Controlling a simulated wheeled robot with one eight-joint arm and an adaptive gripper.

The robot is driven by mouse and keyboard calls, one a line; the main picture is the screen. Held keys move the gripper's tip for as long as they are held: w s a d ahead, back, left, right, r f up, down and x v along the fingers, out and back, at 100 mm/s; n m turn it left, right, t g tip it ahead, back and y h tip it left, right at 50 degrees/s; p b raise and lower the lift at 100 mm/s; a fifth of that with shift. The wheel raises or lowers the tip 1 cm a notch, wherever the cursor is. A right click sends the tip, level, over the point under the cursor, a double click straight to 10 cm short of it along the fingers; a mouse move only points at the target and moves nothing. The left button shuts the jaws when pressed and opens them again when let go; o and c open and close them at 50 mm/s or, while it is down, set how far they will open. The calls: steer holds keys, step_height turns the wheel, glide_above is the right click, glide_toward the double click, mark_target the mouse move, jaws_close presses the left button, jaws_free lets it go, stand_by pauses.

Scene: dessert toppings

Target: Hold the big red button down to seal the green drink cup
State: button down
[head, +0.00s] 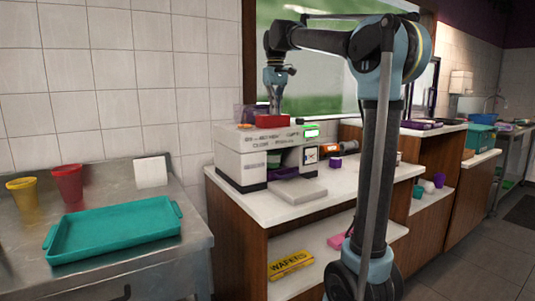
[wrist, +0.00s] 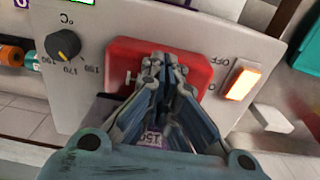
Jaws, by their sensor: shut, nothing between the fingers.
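The big red button (head: 272,121) sits on top of the white sealing machine (head: 240,172). In the wrist view the red button (wrist: 192,62) fills the area around my fingertips. My gripper (head: 275,112) is shut and empty, pointing down at the button; in the wrist view its closed tips (wrist: 158,60) overlap the button's middle. The tips look to be at or very near its surface; I cannot tell how far the button is pressed. A green cup (head: 273,160) shows small in the machine's front opening, partly hidden by the housing.
On the machine's top are a dial (wrist: 68,43), a lit orange switch (wrist: 242,80) and a green display (head: 312,133). A teal tray (head: 115,232), a red cup (head: 67,183) and a yellow cup (head: 22,193) stand on the steel counter at left.

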steer(key=shift+f, duration=0.75)
stand_by(2.0)
steer(key=shift+s+d, duration=0.1)
steer(key=shift+s, duration=0.1)
steer(key=shift+s+d+r, duration=0.35)
steer(key=shift+s+d, duration=0.1)
steer(key=shift+s, duration=0.2)
steer(key=shift+s+d+r, duration=0.3)
steer(key=shift+s+d, duration=0.15)
steer(key=shift+s, duration=0.15)
steer(key=shift+r, duration=0.1)
step_height(320, 180, up, 8)
steer(key=shift+s+d, duration=0.25)
steer(key=shift+s, duration=0.15)
stand_by(0.3)
